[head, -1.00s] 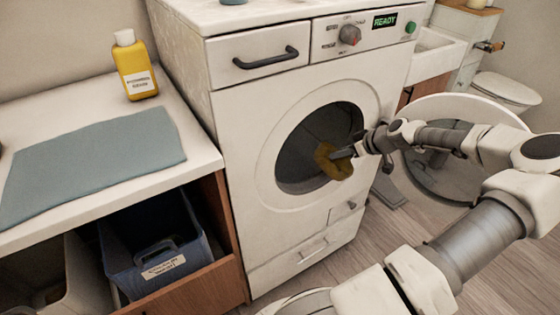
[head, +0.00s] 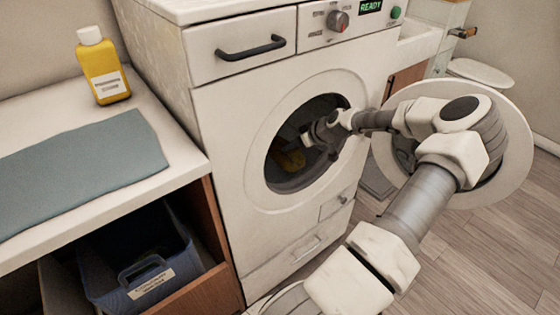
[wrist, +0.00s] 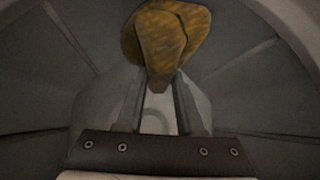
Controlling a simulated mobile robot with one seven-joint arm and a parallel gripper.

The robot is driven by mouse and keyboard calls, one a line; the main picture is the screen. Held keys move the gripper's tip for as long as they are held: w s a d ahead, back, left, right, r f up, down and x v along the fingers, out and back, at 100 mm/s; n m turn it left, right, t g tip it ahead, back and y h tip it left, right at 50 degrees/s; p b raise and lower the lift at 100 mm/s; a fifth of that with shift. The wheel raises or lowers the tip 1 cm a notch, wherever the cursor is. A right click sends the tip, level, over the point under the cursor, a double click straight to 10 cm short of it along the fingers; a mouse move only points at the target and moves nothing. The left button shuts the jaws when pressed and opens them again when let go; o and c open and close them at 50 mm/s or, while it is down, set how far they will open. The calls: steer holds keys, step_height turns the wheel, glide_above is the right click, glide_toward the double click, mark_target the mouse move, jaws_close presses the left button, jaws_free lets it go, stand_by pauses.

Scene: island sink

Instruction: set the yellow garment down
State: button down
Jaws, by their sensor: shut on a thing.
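The yellow garment (head: 291,161) is a dark yellow, bunched cloth inside the drum (head: 280,183) of the white washing machine (head: 235,135). In the wrist view the garment (wrist: 167,38) hangs at the tips of my gripper (wrist: 158,85), whose two fingers close on its lower end. My gripper reaches through the round door opening; in the head view its fingertips are partly hidden by the dark drum and the wrist. In the wrist view the grey drum wall (wrist: 70,60) surrounds the garment. I cannot tell whether the garment touches the drum.
The round door (head: 510,150) stands open to the right, behind my arm. A blue bin (head: 140,275) sits in a shelf at lower left. Above it, the counter holds a yellow bottle (head: 105,70) and a grey-blue mat (head: 85,165).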

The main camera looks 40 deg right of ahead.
mark_target(281, 156)
steer(key=w+f, duration=0.1)
steer(key=w+a+f+b, duration=0.1)
steer(key=w, duration=0.1)
steer(key=shift+w+a+f, duration=0.2)
steer(key=shift+w+f, duration=0.1)
step_height(281, 156, down, 4)
steer(key=shift+r+b, duration=0.1)
steer(key=shift+b, duration=0.75)
steer(key=c, duration=0.5)
jaws_free()
steer(key=shift+c, duration=0.2)
